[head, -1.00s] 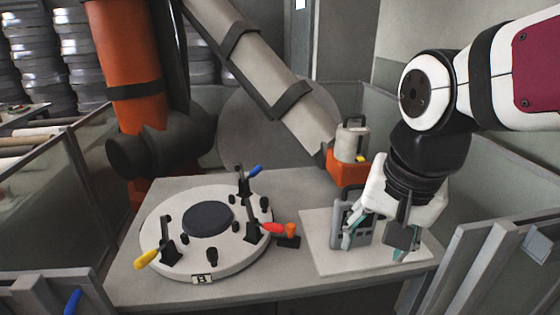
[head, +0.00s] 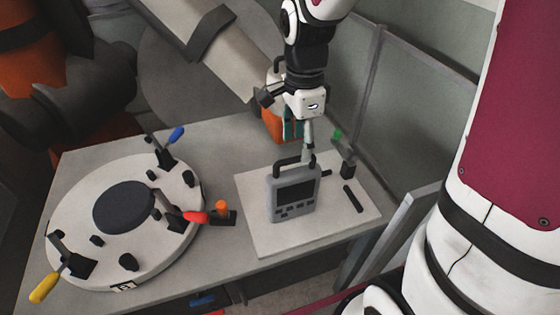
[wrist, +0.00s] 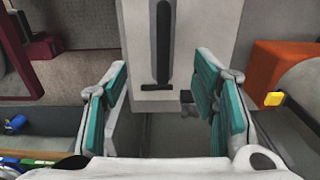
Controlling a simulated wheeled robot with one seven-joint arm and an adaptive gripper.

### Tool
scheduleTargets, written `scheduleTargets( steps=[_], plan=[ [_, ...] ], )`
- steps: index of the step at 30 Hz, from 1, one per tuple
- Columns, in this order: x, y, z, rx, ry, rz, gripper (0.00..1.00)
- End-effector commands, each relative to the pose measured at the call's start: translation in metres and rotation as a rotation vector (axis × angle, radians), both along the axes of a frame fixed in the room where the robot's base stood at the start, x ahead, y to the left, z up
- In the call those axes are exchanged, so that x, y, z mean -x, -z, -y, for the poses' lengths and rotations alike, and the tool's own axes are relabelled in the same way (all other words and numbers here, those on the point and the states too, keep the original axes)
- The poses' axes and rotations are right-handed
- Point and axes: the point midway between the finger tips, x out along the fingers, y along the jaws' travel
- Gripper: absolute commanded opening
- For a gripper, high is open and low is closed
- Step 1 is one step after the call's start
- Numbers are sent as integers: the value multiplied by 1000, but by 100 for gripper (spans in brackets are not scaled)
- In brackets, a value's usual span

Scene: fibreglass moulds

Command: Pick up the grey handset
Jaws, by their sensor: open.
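The grey handset (head: 292,193) stands upright on a pale board (head: 262,240) at the right of the table. It has a dark screen, several buttons on its front and a black arched handle (head: 293,160) on top. My gripper (head: 306,148) is just above and behind the handle in the head view, and one finger overlaps its right end. In the wrist view my gripper (wrist: 162,78) is open, its teal-padded fingers wide apart. A dark bar (wrist: 163,45) over a pale grey surface shows between them. I cannot tell whether it is the handle.
A black stick (head: 353,198) lies on the board, beside a small black stand with a green tip (head: 345,158). A round white mould (head: 75,225) with coloured clamp handles fills the table's left. An orange box (head: 272,124) stands behind the gripper. A glass partition borders the right.

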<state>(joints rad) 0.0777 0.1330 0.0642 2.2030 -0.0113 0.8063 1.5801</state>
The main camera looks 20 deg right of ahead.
Motion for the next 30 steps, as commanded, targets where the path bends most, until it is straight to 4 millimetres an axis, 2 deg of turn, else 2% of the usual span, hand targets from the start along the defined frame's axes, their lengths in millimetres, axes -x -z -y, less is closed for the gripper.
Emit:
scheduleTargets(
  steps=[3, 7, 17, 25, 30],
  plan=[
    [1, 25, 0, 0, -1, -6, 53],
    [1, 46, 0, 1, -2, -6, 53],
    [0, 69, -2, 0, -2, -2, 53],
    [-3, 103, -6, 0, -2, -3, 53],
    [-4, 113, -6, 0, -3, -1, 53]
  ],
)
